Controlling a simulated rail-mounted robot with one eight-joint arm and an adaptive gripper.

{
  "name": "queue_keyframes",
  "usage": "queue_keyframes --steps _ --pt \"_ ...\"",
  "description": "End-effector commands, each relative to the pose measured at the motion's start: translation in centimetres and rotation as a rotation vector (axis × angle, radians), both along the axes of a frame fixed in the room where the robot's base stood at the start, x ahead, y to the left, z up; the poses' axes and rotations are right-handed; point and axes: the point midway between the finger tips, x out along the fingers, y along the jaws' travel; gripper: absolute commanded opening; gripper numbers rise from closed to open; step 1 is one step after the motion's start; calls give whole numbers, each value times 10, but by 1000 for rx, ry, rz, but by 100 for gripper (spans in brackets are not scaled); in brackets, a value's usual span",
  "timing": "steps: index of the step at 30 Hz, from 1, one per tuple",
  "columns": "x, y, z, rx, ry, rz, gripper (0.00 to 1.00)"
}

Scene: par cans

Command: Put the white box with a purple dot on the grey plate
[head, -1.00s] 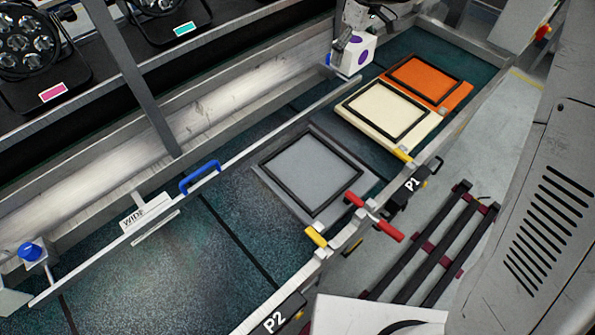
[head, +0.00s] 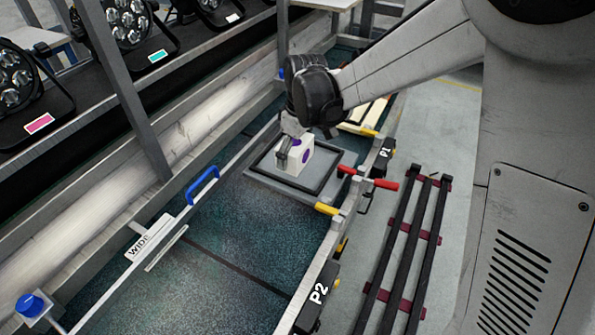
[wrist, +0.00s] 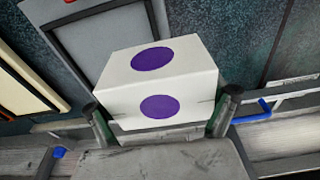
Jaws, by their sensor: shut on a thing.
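The white box with purple dots (head: 294,163) is held in my gripper (head: 289,139). In the head view it overlaps the black-framed grey plate (head: 264,187); I cannot tell whether it touches it. In the wrist view the box (wrist: 157,78) sits between the two fingers of my gripper (wrist: 165,112), with purple dots on two of its faces. The grey plate (wrist: 100,38) shows behind the box at the upper left there. The gripper is shut on the box and hides part of its sides.
A cream plate (head: 377,110) lies beyond the grey plate, partly behind my arm. A metal rail with a red handle (head: 368,178) and a yellow handle (head: 326,209) runs along the right. A blue handle (head: 202,186) stands at the left. The teal surface nearer me is clear.

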Motion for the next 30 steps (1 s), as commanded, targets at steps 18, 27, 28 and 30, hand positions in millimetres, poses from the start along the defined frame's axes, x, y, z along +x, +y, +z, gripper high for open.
queue_keyframes --steps 18,27,28,30 --pt "93 -4 -57 0 0 1 48" --pt "115 -5 -71 0 0 1 48" --pt "116 -5 -72 0 0 1 48" --pt "115 -5 -78 0 0 1 48"
